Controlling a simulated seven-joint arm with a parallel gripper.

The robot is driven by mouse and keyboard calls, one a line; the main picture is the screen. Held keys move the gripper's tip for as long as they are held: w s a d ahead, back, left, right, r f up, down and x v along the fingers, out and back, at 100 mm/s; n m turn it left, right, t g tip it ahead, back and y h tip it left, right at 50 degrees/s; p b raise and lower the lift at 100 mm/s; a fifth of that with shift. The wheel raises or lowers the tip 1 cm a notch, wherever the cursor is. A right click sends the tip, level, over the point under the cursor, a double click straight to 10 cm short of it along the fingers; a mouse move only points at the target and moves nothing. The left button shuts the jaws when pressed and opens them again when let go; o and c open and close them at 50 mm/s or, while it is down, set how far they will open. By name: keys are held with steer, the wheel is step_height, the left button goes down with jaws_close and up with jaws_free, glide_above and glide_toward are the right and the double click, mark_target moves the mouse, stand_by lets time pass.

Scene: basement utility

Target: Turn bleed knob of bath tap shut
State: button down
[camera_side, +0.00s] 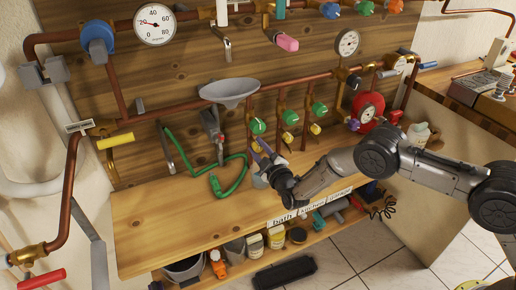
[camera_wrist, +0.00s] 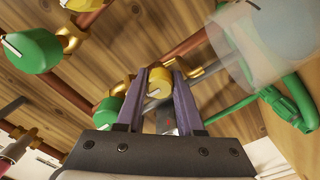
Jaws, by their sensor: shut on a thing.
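Three taps with green knobs hang in a row on copper pipes, each with a small yellow bleed knob below. The label strip (camera_side: 310,205) on the bench edge reads bath, kitchen and a third word, left to right. The leftmost tap has a green knob (camera_side: 258,126) and a yellow bleed knob (camera_side: 256,147). My gripper (camera_side: 264,155) is at this bleed knob. In the wrist view, the yellow bleed knob (camera_wrist: 158,83) sits between the two purple fingers of my gripper (camera_wrist: 160,95), which are shut on it. A pale mark shows on its face. Its exact angle is hard to judge.
A green hose (camera_side: 236,178) lies on the bench left of my gripper and shows close by in the wrist view (camera_wrist: 285,100). A translucent cup (camera_wrist: 265,45) is near my fingers. A grey funnel (camera_side: 229,90) is above. Other green knobs (camera_side: 289,117) are to the right.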

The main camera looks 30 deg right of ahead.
steer(key=shift+n, duration=0.4)
steer(key=c, duration=0.5)
jaws_free()
steer(key=s, duration=1.4)
steer(key=shift+w+d, duration=0.1)
